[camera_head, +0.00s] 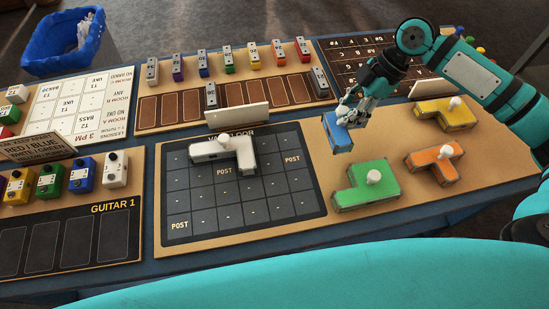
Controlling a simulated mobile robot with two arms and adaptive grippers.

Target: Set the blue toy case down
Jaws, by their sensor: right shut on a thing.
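The blue toy case (335,136) is at the right of the dark "van floor" grid, over or on the tan board. My right gripper (350,114) is shut on it from above, and the fingers hide its top and handle. I cannot tell whether the case touches the board. A white case (243,156) lies on the upper part of the dark grid (195,208). Green (366,190), orange (436,166) and yellow (444,116) cases with white knobs lie on the tan board at the right. My left gripper is not in view.
A white-faced sign (238,117) stands behind the grid. Several coloured pedals line the board behind it, and more pedals stand at the left. A blue bin (65,42) is at the back left. The grid's middle and lower cells are clear.

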